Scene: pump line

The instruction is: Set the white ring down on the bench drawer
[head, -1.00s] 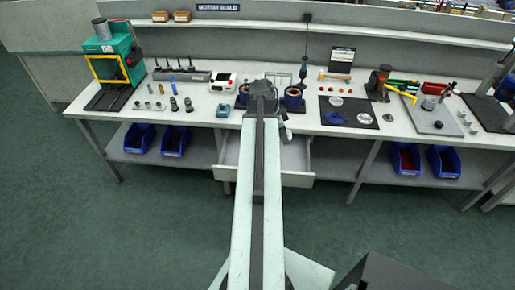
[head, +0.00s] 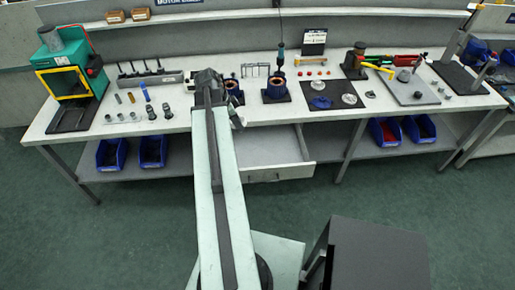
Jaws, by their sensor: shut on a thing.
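The bench drawer (head: 279,174) stands pulled out under the bench top, just right of my arm in the head view. Its pale inside shows and looks empty; its left end is hidden behind my arm. My gripper (head: 237,122) is at the far end of my arm, over the bench's front edge and left of the drawer. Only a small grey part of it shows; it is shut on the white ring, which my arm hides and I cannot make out.
The bench top (head: 185,118) carries copper-wound parts (head: 275,89), a green press (head: 72,70) and a black mat (head: 330,92) with discs. Blue bins (head: 112,153) sit on the shelf below. A dark box-shaped block (head: 380,255) stands at the front right. Open floor lies left.

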